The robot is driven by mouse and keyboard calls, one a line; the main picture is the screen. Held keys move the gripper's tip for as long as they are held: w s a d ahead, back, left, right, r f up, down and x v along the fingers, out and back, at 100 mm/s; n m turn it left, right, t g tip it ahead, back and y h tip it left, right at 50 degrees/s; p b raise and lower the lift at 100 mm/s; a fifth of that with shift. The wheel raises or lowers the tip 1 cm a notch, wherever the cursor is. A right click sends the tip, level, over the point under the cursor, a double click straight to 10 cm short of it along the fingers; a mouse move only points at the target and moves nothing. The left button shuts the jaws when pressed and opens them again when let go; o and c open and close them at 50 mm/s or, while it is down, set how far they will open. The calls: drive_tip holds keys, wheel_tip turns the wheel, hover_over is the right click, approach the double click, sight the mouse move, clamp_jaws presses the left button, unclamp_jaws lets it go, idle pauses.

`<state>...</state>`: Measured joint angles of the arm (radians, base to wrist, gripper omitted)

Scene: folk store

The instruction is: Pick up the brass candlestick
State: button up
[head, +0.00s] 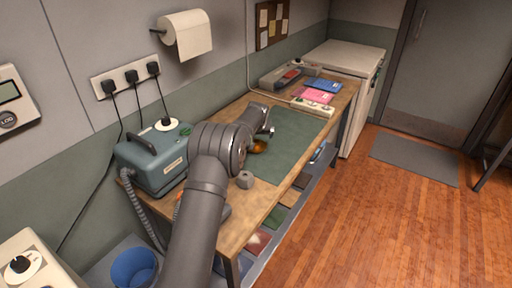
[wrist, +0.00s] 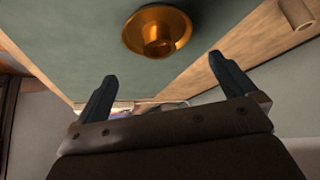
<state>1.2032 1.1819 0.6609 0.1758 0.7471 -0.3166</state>
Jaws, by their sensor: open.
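The brass candlestick (wrist: 157,30) stands on the green mat (wrist: 75,35), at the top of the wrist view. In the head view it is a small brass shape (head: 259,147), partly hidden by my arm. My gripper (wrist: 166,83) is open, with its two dark fingers spread and nothing between them. The candlestick lies beyond the fingertips, apart from them. In the head view my gripper (head: 268,131) is low over the mat, close beside the candlestick; its fingers are hard to make out.
A grey block (head: 245,180) sits near the bench's front edge. A teal machine (head: 153,155) with a hose stands at the left end of the bench. Pink (head: 313,96) and blue (head: 324,86) items and a grey device (head: 287,77) are at the far end. Much of the mat (head: 290,135) is clear.

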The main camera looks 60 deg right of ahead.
sight(256, 142)
drive_tip(key=shift+x, duration=0.9)
drive_tip(key=f, duration=0.3)
drive_tip(key=shift+w+d+f, duration=0.1)
drive_tip(key=shift+w+d, duration=0.2)
drive_tip(key=shift+x, duration=0.95)
drive_tip(key=c, duration=1)
